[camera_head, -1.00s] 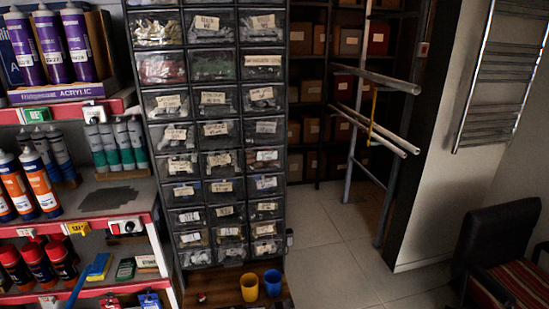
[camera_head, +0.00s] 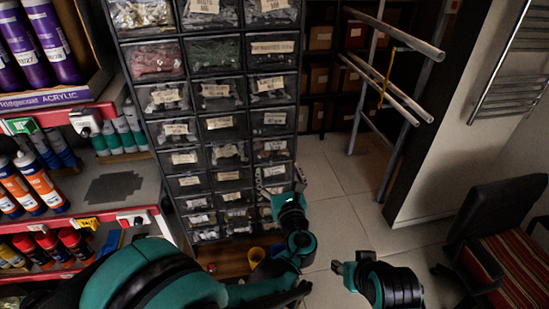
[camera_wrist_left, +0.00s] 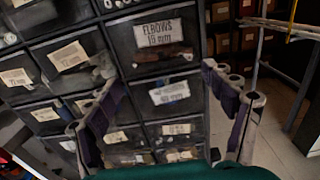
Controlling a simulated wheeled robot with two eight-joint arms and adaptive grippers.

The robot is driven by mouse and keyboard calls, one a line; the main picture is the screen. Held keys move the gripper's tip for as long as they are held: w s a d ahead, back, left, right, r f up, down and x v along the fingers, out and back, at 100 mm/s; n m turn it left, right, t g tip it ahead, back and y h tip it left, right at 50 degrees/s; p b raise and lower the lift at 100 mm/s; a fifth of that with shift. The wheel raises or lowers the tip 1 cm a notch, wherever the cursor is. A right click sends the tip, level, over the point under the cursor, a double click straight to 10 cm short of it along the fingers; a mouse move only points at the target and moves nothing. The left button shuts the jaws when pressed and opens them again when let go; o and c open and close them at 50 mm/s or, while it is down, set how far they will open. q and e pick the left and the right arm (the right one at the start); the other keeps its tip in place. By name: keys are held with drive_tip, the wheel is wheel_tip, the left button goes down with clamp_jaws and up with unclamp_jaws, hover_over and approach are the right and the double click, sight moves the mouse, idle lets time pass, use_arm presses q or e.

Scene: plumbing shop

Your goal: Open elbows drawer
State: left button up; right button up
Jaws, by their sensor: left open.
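The elbows drawer (camera_wrist_left: 150,52) is a dark, clear-fronted drawer with a white label reading ELBOWS 10 mm. It shows near the top middle of the left wrist view and looks shut. My left gripper (camera_head: 281,184) is open and empty in front of the right column of the drawer cabinet. In the left wrist view its spread fingers (camera_wrist_left: 158,78) frame the drawers below the elbows drawer. My right gripper (camera_head: 345,268) is low, right of the cabinet over the floor; its jaw state is unclear.
The drawer cabinet (camera_head: 156,117) holds several shut, labelled drawers. Shelves with tubes (camera_head: 40,180) are at the left. A metal pipe rack (camera_head: 398,50) and a striped chair (camera_head: 510,255) are at the right. Tiled floor (camera_head: 335,215) between is clear.

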use_arm(q)
drive_tip(key=w, duration=0.2)
drive_tip(key=w+a, duration=0.1)
drive_tip(key=w, duration=0.2)
drive_tip(key=c, duration=1.6)
drive_tip(key=shift+s, duration=0.15)
drive_tip(key=shift+c, duration=0.4)
